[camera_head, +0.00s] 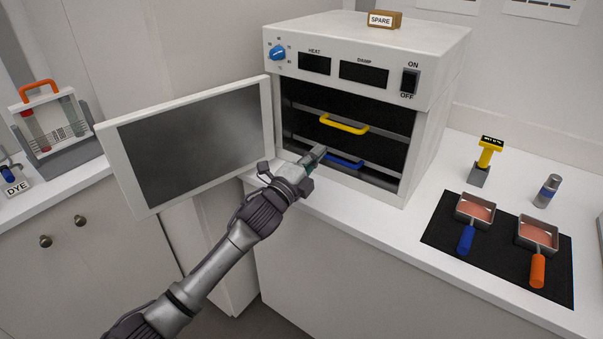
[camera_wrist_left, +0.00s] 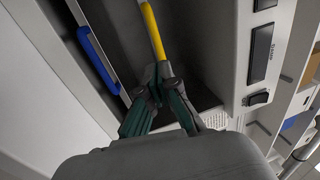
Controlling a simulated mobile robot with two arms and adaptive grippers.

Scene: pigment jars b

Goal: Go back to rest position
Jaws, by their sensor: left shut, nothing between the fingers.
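My left gripper (camera_head: 318,153) is in front of the open oven (camera_head: 425,130), near the lower part of its opening. In the left wrist view the same gripper (camera_wrist_left: 160,72) has its fingertips together with nothing between them. The yellow handle (camera_head: 344,125) is on the upper rack inside the oven. In the left wrist view the yellow handle (camera_wrist_left: 153,30) appears just beyond the fingertips; I cannot tell whether they touch. The blue handle (camera_head: 345,163) is on the lower rack, partly behind the gripper. My right gripper is not in view.
The oven door (camera_head: 266,105) stands open to the left, beside my left arm. A black mat (camera_head: 440,230) holds two pans, one with a blue handle (camera_head: 466,240) and one with an orange handle (camera_head: 537,270). A rack with tubes (camera_head: 75,150) stands far left.

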